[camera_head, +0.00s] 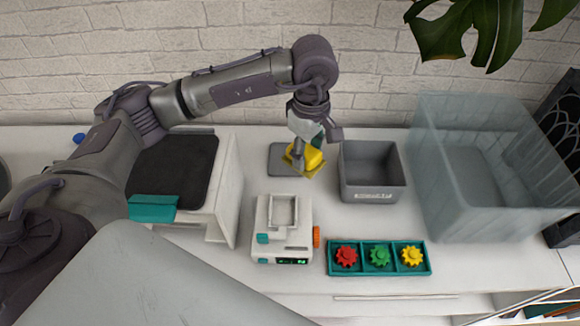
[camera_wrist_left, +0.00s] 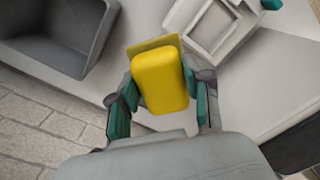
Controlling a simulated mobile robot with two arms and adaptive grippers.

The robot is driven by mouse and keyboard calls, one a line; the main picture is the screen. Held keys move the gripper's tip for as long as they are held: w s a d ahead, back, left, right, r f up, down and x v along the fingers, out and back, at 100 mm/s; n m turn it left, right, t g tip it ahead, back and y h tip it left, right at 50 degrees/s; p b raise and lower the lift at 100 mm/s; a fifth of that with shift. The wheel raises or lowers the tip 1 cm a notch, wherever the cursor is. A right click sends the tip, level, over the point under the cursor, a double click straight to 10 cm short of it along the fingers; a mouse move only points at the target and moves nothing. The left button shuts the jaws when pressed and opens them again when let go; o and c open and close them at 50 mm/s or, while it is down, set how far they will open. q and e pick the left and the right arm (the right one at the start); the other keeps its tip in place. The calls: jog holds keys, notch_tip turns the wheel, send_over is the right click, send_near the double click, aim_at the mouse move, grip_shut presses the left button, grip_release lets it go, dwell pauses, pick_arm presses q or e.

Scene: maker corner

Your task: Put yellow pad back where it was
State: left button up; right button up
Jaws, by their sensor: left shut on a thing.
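The yellow pad (camera_head: 315,156) is a rounded yellow block on a thin, wider yellow plate. My left gripper (camera_head: 301,150) is shut on it. In the left wrist view the pad (camera_wrist_left: 160,80) sits between the two teal-lined fingers (camera_wrist_left: 163,100). In the head view the pad is over or at the right edge of a flat grey plate (camera_head: 279,158), left of the grey bin. I cannot tell whether it touches the surface below. The gripper hides part of the pad. My right gripper is not in view.
An open grey bin (camera_head: 373,197) stands close on the right, with a large translucent tub (camera_head: 440,225) beyond it. A white device (camera_head: 283,244) and a teal tray (camera_head: 379,270) with red, green and yellow gears are in front. A white machine with a black top (camera_head: 175,165) is left.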

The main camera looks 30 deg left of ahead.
pick_arm(q)
jog(key=shift+w+f+n, duration=0.55)
jog(key=shift+f+n, duration=0.05)
jog(key=shift+n, duration=0.4)
jog(key=shift+w+a+n+b, duration=0.1)
jog(key=shift+w+n+b, duration=0.1)
jog(key=shift+n+b, duration=0.25)
jog(key=shift+n, duration=0.25)
jog(key=w+a+f+p, duration=0.1)
jog(key=w+a+f, duration=0.1)
jog(key=a, duration=0.1)
jog(key=w+a+f+p, duration=0.1)
jog(key=w+a+f, duration=0.1)
jog(key=w+a, duration=0.1)
jog(key=w+a+f, duration=0.2)
jog(key=f, duration=0.1)
jog(key=shift+w+a+p, duration=0.3)
jog(key=shift+a+p, duration=0.1)
notch_tip(320, 180, down, 4)
jog(key=shift+r+p, duration=0.1)
jog(key=shift+p, duration=0.45)
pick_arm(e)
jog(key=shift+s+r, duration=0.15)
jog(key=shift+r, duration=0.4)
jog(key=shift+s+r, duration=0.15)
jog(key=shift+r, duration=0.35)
pick_arm(q)
jog(key=shift+f, duration=0.2)
